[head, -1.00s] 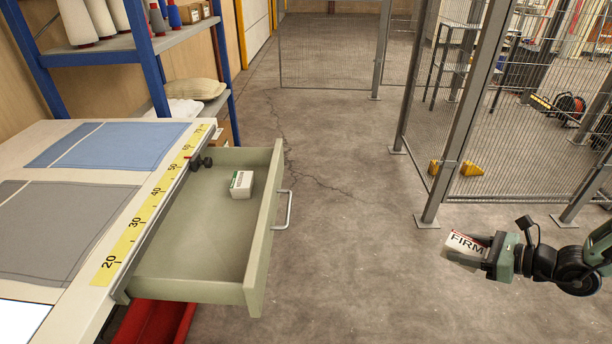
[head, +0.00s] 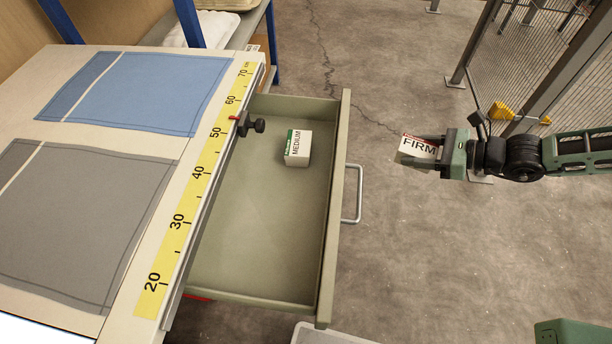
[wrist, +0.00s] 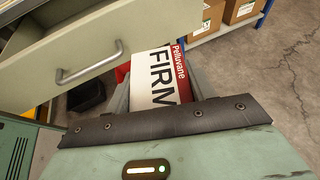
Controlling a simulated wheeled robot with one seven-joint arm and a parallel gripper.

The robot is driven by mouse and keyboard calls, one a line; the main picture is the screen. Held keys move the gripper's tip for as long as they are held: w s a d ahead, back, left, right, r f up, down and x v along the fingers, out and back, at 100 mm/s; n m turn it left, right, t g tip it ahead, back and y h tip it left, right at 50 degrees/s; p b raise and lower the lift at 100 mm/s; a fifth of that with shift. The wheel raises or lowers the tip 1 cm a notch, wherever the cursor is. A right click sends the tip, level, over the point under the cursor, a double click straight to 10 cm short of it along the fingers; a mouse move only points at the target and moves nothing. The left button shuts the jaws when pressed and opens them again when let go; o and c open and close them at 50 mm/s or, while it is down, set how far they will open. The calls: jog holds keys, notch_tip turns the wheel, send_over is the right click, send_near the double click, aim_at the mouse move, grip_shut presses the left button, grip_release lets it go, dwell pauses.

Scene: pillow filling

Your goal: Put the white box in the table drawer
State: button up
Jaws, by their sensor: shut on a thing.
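My gripper (head: 443,152) is shut on a white box (head: 418,147) with a red edge and the word FIRM. It holds the box in the air to the right of the drawer front, apart from it. In the wrist view the held box (wrist: 162,84) shows FIRM and Pelluvane, with the drawer front (wrist: 100,38) and its handle at upper left. The table drawer (head: 258,215) is pulled open. A second white box (head: 298,150) with a green edge, marked MEDIUM, sits inside towards the back. The drawer's front half is empty.
The table (head: 95,322) carries a blue cloth panel (head: 150,92), a grey one (head: 75,215) and a yellow ruler strip (head: 180,225). A black clamp-like fitting (head: 250,124) overhangs the drawer. Wire fencing stands at upper right. A pale bin (head: 325,334) shows below the drawer.

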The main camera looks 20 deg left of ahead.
aim_at(406, 143)
jog(key=a, duration=0.1)
jog(key=a+r, duration=0.1)
jog(key=shift+w+a+r, duration=0.15)
jog(key=shift+w+a, duration=0.05)
jog(key=shift+a, duration=0.2)
jog(key=a+r+m+t+p, duration=0.1)
jog(key=a+r+m+t, duration=0.1)
jog(key=a+r, duration=0.8)
jog(key=s+a+f+m+t+h+b, duration=0.1)
jog(key=s+a+m+t+h+b, duration=0.65)
jog(key=s+a, duration=1.15)
jog(key=shift+m+y, duration=0.35)
notch_tip(406, 143, down, 13)
jog(key=shift+a+f, duration=0.1)
jog(key=x, duration=0.4)
jog(key=shift+w+r, duration=0.1)
jog(key=shift+r, duration=0.2)
jog(key=shift+f, duration=0.2)
